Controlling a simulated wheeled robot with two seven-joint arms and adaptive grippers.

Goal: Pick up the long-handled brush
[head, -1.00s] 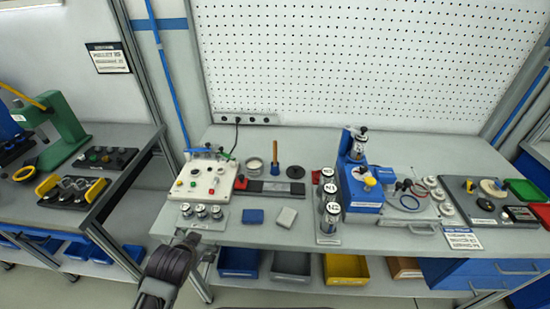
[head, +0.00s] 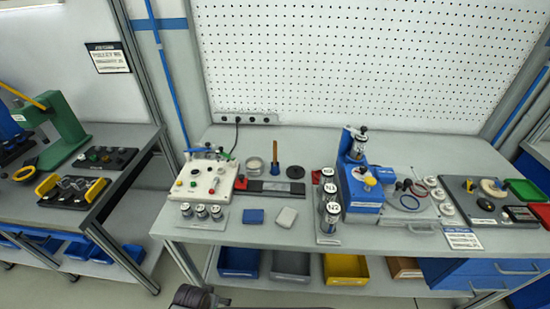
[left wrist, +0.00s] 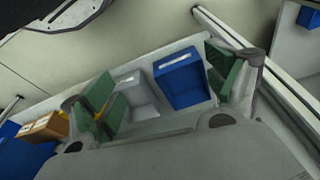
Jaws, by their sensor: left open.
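The long-handled brush (head: 275,152) stands upright toward the back of the middle table in the head view, its brown handle up and a dark blue part at its base. It is between a round pale tin and a small dark disc. In the left wrist view my left gripper (left wrist: 163,85) is open and empty, its green pads wide apart, with the low shelf bins behind them. The brush does not show in that view. In the head view only a dark part of my arm shows at the bottom edge. My right gripper is not in view.
A white control box (head: 205,182) stands left of the brush, with a dark flat bar (head: 270,187) in front. Labelled cylinders (head: 329,200) and a blue press (head: 358,185) stand to the right. Bins (head: 240,262) fill the shelf below.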

